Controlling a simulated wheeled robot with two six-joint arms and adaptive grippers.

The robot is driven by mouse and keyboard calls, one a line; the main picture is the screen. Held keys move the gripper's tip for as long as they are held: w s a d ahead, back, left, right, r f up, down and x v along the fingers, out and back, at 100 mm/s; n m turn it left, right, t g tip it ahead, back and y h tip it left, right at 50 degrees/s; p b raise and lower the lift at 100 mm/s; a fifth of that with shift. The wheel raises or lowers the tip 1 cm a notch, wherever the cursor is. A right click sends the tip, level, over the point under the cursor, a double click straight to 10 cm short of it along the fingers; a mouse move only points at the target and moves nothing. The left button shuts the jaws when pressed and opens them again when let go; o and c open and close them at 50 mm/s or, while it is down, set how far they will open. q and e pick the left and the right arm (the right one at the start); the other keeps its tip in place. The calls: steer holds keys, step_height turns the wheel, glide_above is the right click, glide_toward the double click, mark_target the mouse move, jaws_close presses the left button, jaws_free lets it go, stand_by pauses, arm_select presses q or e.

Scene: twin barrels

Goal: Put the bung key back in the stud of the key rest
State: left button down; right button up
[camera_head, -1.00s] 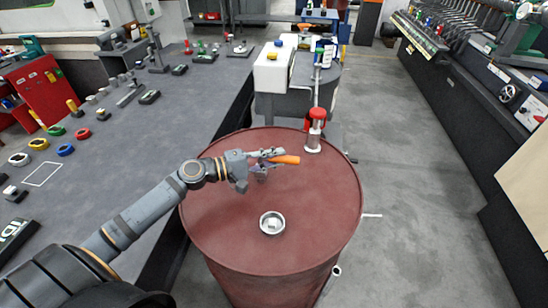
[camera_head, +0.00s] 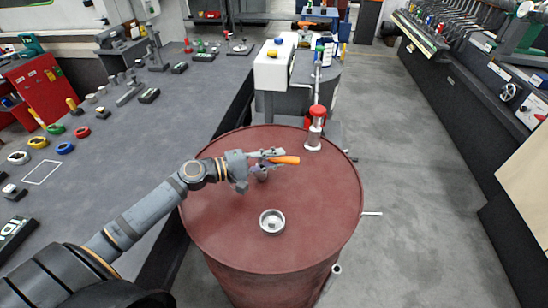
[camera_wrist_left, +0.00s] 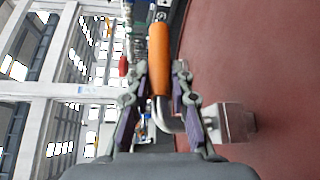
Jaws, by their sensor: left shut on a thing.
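My left gripper (camera_head: 268,158) is over the red barrel's lid (camera_head: 215,215). It is shut on the bung key (camera_head: 287,160), whose orange handle sticks out to the right. In the left wrist view the key's handle (camera_wrist_left: 158,58) lies between the fingers (camera_wrist_left: 157,88). Its bent metal shank leads to a blocky metal head (camera_wrist_left: 236,122) at the right. A metal ring with a pale piece inside, the bung fitting (camera_head: 272,222), sits on the lid below the gripper. I cannot tell for sure which thing is the key rest. My right gripper is not seen.
A red-capped metal cylinder (camera_head: 315,130) stands at the lid's back edge. A grey bench (camera_head: 120,150) on the left carries several coloured rings and black blocks (camera_head: 180,68). A white box (camera_head: 272,70) stands beyond the barrel. Open floor (camera_head: 420,170) lies right.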

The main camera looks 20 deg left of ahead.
arm_select(q)
steer(key=shift+f+b, duration=0.65)
steer(key=shift+f, duration=0.3)
steer(key=c, duration=1.1)
jaws_free()
